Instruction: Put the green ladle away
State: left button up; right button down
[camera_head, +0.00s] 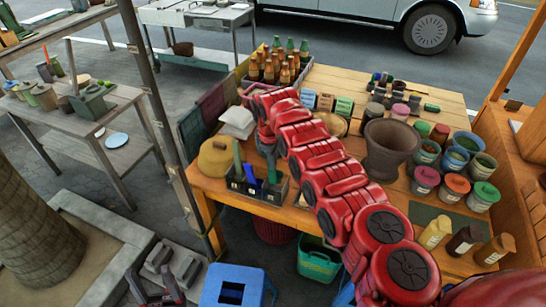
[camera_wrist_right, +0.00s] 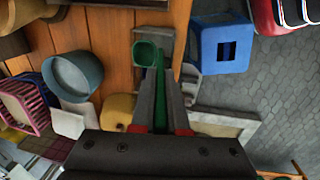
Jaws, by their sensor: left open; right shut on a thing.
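My right gripper (camera_wrist_right: 160,102) is shut on the green ladle (camera_wrist_right: 147,55). In the right wrist view its handle runs between the fingers and its bowl shows beyond them. In the head view this gripper (camera_head: 268,145) is over the grey caddy (camera_head: 266,196) at the table's front left. Green and blue upright pieces show at the caddy; the ladle is hard to tell apart there, and I cannot tell whether it is inside or above. My left gripper (camera_head: 162,290) is open and empty, low at the bottom left, away from the table.
A yellow lidded pot (camera_head: 216,158) stands left of the caddy. A mortar (camera_head: 390,148) and several paint pots stand to the right, bottles (camera_head: 280,65) at the back. A blue stool (camera_head: 232,287) and green basket (camera_head: 319,260) are in front, below the table.

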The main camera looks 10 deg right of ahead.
aim_at(273, 175)
jog(key=shift+f+b, duration=2.4)
jog(key=shift+f, duration=1.15)
jog(key=c, duration=0.8)
grip_release()
jog(key=shift+c, duration=0.2)
jog(key=shift+r, duration=0.1)
